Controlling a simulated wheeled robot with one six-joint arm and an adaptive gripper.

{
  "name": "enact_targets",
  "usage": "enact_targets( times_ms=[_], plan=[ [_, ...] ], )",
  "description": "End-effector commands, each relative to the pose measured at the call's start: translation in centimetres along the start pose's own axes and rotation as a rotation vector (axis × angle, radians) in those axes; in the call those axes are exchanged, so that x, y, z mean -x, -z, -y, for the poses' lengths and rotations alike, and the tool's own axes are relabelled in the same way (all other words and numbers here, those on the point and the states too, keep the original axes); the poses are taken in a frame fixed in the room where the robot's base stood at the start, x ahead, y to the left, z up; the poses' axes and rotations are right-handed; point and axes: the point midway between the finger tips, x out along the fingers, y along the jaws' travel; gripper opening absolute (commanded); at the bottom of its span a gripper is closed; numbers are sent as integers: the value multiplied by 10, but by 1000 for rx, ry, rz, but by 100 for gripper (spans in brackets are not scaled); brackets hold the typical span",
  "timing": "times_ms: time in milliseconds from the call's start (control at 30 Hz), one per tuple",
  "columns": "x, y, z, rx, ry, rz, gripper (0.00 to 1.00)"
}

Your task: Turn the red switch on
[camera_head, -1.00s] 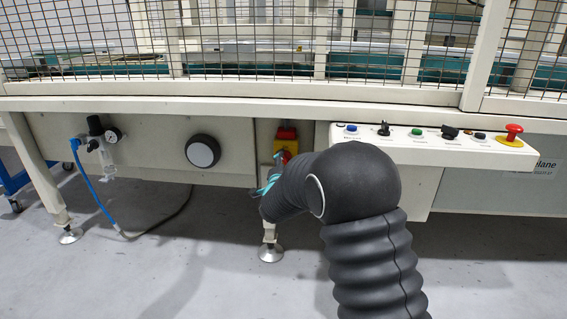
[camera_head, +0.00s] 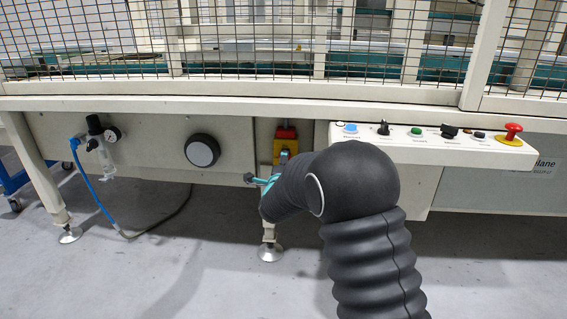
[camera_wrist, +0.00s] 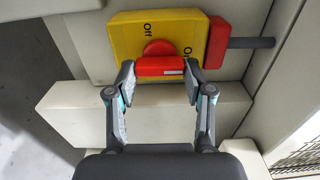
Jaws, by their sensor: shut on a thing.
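The red switch (camera_wrist: 160,66) is a round red knob with a bar handle on a yellow plate (camera_wrist: 125,35). The plate carries the words "Off" and "On". In the wrist view my gripper (camera_wrist: 160,72) has one finger at each end of the red bar and is shut on it. The bar lies across the picture, with a white mark toward its right end. In the head view the yellow plate (camera_head: 281,145) shows below a red block, and my gripper (camera_head: 268,172) is in front of it. The knob is hidden there by my gripper and arm.
A control panel (camera_head: 400,153) with several buttons and a red emergency stop (camera_head: 513,130) juts out at the right. A black round dial (camera_head: 202,150) and a pressure gauge (camera_head: 114,134) are at the left. A wire-mesh fence (camera_head: 250,55) stands above.

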Motion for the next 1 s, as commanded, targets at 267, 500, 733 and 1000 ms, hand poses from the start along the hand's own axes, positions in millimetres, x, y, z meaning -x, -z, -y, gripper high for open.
enact_targets(
  times_ms=[267, 500, 733, 1000],
  plan=[
    [1, -1, -2, -7, -4, 1, 17],
    [1, 0, -2, -6, -4, 1, 74],
    [0, 1, -1, -6, -2, -1, 77],
    [13, 0, -1, -5, -2, 0, 77]
  ],
)
